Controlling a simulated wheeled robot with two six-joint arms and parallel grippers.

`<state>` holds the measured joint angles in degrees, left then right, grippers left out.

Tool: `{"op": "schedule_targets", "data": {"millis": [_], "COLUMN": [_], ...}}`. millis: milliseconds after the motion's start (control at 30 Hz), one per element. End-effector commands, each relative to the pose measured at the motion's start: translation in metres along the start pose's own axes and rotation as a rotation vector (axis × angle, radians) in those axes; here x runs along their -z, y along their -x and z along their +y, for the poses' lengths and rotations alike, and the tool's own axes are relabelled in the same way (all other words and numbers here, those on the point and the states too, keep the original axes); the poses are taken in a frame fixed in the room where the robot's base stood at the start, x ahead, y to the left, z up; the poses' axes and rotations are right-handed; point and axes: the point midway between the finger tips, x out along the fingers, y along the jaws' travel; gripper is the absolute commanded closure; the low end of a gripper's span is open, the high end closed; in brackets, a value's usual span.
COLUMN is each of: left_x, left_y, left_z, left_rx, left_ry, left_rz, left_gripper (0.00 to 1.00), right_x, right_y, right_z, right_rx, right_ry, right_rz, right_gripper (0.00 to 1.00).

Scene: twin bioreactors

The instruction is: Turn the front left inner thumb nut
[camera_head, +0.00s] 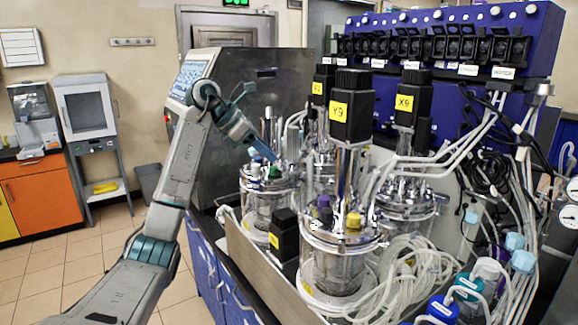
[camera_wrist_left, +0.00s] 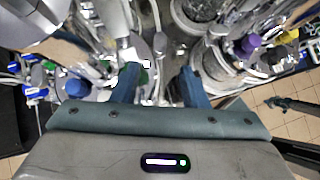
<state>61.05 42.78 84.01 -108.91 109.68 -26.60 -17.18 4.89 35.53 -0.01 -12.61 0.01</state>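My left gripper (camera_head: 266,148) reaches over the left glass vessel (camera_head: 262,200), with its fingers pointing down toward the steel lid and its green cap (camera_head: 274,172). In the left wrist view the two blue fingers of this gripper (camera_wrist_left: 160,86) are spread apart, with nothing clearly held between them. Lid fittings and tubing lie beyond the fingertips. The thumb nuts are too small to tell apart, so I cannot say which one is the front left inner nut. My right gripper is not in view.
The front vessel (camera_head: 335,266) with its black motor (camera_head: 352,105) labelled Y9 stands right of the gripper. A purple cap (camera_wrist_left: 250,42) shows right of the fingers in the left wrist view. Coiled clear tubing (camera_head: 415,270) fills the front right. Floor at left is open.

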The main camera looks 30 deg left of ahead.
Motion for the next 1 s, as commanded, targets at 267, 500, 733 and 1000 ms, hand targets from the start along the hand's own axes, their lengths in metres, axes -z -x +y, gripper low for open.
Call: {"op": "schedule_targets", "data": {"millis": [267, 500, 733, 1000], "left_x": [-0.002, -0.002, -0.001, -0.001], "left_y": [-0.052, -0.076, -0.079, -0.078], "left_z": [-0.001, 0.000, 0.000, 0.000], "left_rx": [0.005, 0.002, 0.001, 0.001], "left_ry": [0.001, 0.001, 0.001, 0.001], "left_rz": [0.000, -0.002, -0.002, -0.003], "left_gripper": [0.60, 0.60, 0.60, 0.97], "right_x": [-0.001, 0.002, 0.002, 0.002], "right_y": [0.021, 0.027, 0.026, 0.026], "right_z": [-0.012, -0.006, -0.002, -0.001], "right_rx": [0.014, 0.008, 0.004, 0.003], "right_ry": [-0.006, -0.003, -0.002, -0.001], "right_rz": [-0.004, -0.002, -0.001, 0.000], "right_gripper": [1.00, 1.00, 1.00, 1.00]}}
